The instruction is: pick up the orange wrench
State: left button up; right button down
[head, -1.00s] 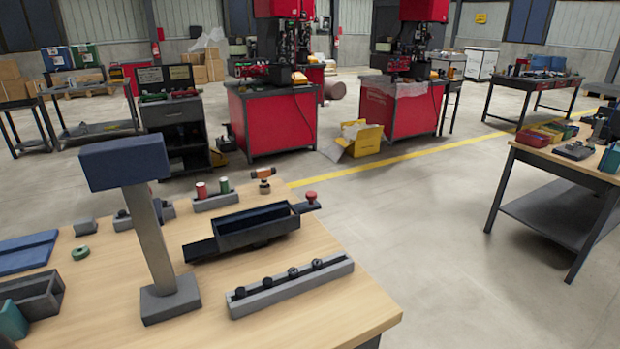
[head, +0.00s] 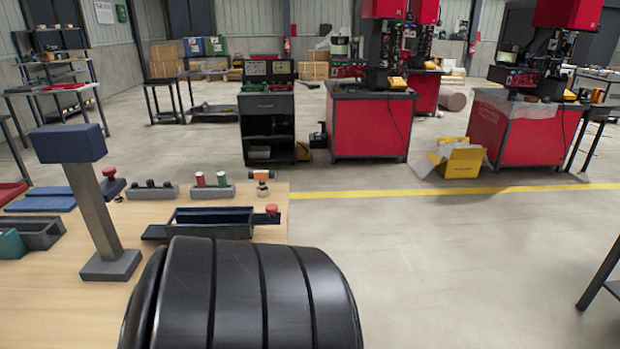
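I cannot make out an orange wrench in the head view. The wooden workbench (head: 60,300) at the lower left holds a dark open tray (head: 212,230) with a red knob (head: 271,209) at its right end. A small orange-brown and grey fitting (head: 262,177) stands behind the tray, near the bench's far right corner. Neither of my grippers is in view. A black ribbed part of my own arm fills the bottom middle and hides the front right of the bench.
A grey post with a blue head (head: 69,143) stands on the bench. Grey holders (head: 153,190) and blue flat pieces (head: 42,199) sit farther back. Beyond are a dark cart (head: 268,127), red machine cabinets (head: 370,125) and a yellow box (head: 458,159). Floor (head: 440,260) right of the bench is clear.

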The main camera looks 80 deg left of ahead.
aim_at(262, 191)
jog(key=i+j+u, duration=0.1)
jog(key=i+u, duration=0.5)
jog(key=u, duration=0.2)
jog(key=i+u, duration=0.4)
jog(key=i+l+u, duration=0.15)
jog(key=u, duration=0.3)
